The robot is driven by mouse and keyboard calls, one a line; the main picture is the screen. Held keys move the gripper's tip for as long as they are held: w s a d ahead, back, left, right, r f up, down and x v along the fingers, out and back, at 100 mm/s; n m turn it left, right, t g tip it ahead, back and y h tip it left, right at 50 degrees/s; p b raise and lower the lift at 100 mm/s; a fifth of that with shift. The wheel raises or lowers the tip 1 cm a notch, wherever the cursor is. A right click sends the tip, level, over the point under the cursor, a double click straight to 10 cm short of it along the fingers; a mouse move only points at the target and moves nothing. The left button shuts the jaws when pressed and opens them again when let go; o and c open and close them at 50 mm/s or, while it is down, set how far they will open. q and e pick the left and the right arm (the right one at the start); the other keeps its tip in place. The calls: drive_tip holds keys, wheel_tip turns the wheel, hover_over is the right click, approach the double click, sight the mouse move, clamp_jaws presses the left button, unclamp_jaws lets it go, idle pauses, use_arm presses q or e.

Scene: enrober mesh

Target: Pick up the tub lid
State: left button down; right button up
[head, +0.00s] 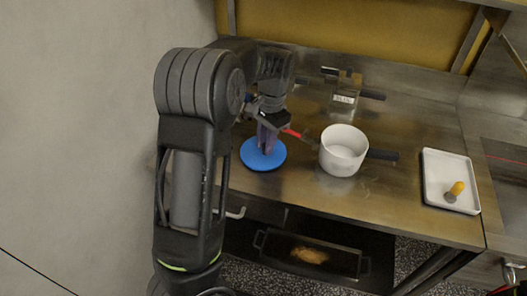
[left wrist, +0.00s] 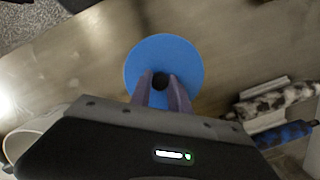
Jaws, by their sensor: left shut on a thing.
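The tub lid is a round blue disc (head: 263,155) on the left part of the steel counter in the head view. It also shows in the left wrist view (left wrist: 187,52), with a dark knob (left wrist: 161,80) at its middle. My left gripper (head: 266,147) comes down from above. Its fingers (left wrist: 162,88) are shut on the dark knob, one on each side. I cannot tell whether the lid touches the counter or hangs just above it. My right gripper is not in view.
A white pot (head: 343,150) with a dark handle stands just right of the lid. A labelled metal container (head: 344,95) stands behind. The counter (head: 405,190) is bare between pot and tray.

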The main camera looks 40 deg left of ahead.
sight(264, 147)
use_arm(q)
drive_tip(key=shift+r, duration=0.1)
drive_tip(key=shift+r, duration=0.35)
wheel_tip(264, 147, up, 3)
drive_tip(key=shift+s+f+b, duration=0.15)
drive_tip(key=shift+b, duration=0.45)
drive_tip(key=s+d+b, duration=0.1)
drive_tip(key=s+d, duration=0.2)
drive_tip(key=s, duration=0.5)
drive_tip(key=s+d+b, duration=0.2)
drive_tip(key=s+d, duration=0.1)
drive_tip(key=s, duration=0.5)
drive_tip(key=shift+s, duration=0.4)
